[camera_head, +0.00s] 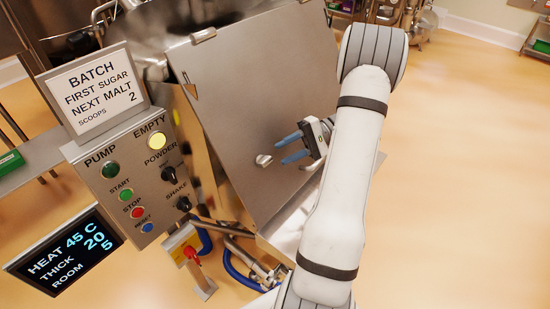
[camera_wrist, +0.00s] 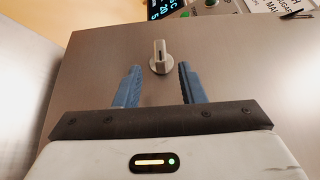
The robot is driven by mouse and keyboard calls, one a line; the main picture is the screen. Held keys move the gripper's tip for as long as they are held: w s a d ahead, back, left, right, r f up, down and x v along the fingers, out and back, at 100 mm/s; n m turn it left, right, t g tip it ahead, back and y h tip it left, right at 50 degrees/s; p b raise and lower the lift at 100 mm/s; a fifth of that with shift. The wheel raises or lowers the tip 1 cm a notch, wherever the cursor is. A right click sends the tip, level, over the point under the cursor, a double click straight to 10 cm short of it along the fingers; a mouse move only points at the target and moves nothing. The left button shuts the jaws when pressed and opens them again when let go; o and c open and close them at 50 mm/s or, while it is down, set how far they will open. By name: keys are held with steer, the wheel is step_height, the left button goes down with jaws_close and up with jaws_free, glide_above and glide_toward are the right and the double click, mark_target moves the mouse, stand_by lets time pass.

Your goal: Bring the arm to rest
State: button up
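My gripper (camera_head: 289,149) is in front of the large slanted metal lid (camera_head: 250,85) of the hopper. Its two blue fingers point left, toward a small metal knob (camera_head: 264,160) on the lid. In the wrist view my gripper (camera_wrist: 157,86) has its fingers spread wide with nothing between them. There the knob (camera_wrist: 160,57) stands just beyond the fingertips, roughly centred between them and apart from them. My white arm stretches down the right of the head view and hides part of the lid's right side.
A control panel (camera_head: 140,175) with buttons and knobs stands left of the lid, under a batch sign (camera_head: 98,92). A dark display (camera_head: 65,250) is below it. Blue hoses and a red-handled valve (camera_head: 190,253) are underneath. The floor (camera_head: 460,180) at right is clear.

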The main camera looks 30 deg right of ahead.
steer(key=v, duration=0.2)
steer(key=shift+d+r, duration=0.1)
steer(key=shift+d, duration=0.2)
steer(key=s+a+r+n+h, duration=0.3)
steer(key=s+a+h, duration=0.3)
steer(key=a, duration=0.4)
steer(key=s+a+r+n+t+h, duration=0.1)
steer(key=s+a+r+n+h, duration=0.2)
steer(key=s+a+r+h, duration=0.3)
steer(key=shift+s+a+h, duration=0.15)
steer(key=shift+a+h, duration=1.65)
steer(key=shift+a, duration=0.9)
steer(key=shift+f, duration=0.1)
steer(key=shift+c, duration=0.4)
